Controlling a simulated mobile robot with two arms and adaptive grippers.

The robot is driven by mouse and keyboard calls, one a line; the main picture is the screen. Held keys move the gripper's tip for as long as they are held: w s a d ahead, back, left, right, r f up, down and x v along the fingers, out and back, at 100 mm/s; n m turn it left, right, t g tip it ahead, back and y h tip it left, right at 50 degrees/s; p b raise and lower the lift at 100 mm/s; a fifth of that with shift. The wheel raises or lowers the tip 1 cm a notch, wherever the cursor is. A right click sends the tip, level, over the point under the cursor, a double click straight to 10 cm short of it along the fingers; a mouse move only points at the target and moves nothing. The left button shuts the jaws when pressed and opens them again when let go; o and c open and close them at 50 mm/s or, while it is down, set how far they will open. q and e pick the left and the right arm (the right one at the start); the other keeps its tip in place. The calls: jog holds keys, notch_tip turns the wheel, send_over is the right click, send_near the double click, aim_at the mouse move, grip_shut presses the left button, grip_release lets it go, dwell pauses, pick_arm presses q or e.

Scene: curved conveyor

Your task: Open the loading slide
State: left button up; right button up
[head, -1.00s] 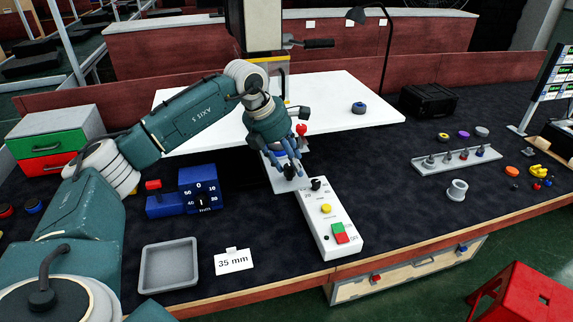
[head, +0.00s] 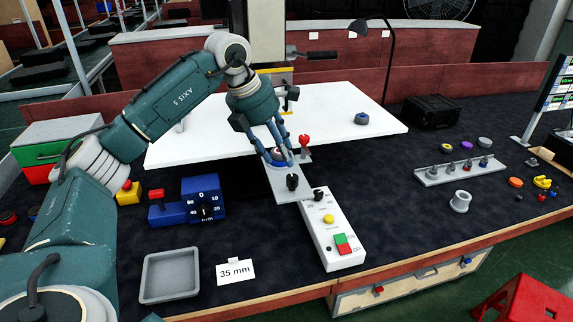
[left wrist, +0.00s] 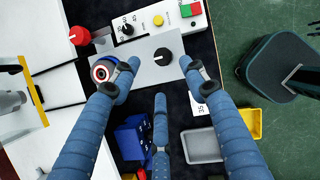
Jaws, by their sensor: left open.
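The loading slide (head: 273,178) is a flat grey plate reaching out from the white machine bed beside the control box. A black knob (head: 293,182) stands on its front end. In the left wrist view the same knob (left wrist: 163,56) shows between two fingertips, with space on both sides. My left gripper (head: 281,160) is open over the slide, its fingers behind the knob in the head view. My right gripper is out of view.
A white control box (head: 331,228) with buttons stands right of the slide. A red knob (head: 304,141) stands close behind the fingers. The blue dial box (head: 203,198), grey tray (head: 171,276) and "35 mm" card (head: 235,271) are to the left.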

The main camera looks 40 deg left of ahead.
pick_arm(q)
jog(key=shift+v, duration=1.45)
jog(key=shift+w+d, duration=0.1)
